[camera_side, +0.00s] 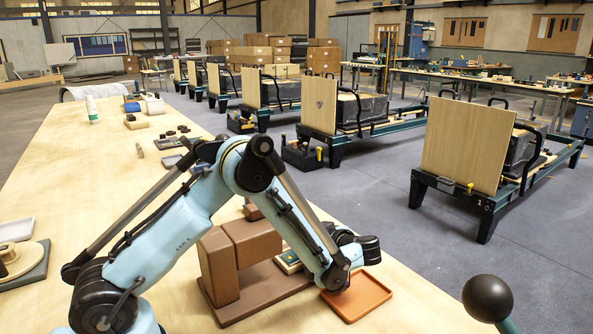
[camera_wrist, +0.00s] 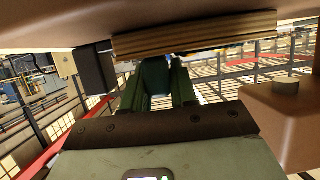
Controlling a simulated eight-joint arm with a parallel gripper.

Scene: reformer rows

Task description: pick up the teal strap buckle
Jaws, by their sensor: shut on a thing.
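My gripper (camera_wrist: 160,78) shows in the wrist view with its green fingers closed around a dark teal piece (camera_wrist: 156,76). It looks like the teal strap buckle, but most of it is hidden between the fingers. In the side view, my wrist is low beside the brown block frame, near the orange tray (camera_side: 358,294). My forearm hides the fingertips and the held piece there.
A brown block frame (camera_side: 218,268) stands close to my wrist, left of the orange tray. In the wrist view, brown surfaces lie close above and at the right (camera_wrist: 288,125), beside a striped wooden strip (camera_wrist: 195,38).

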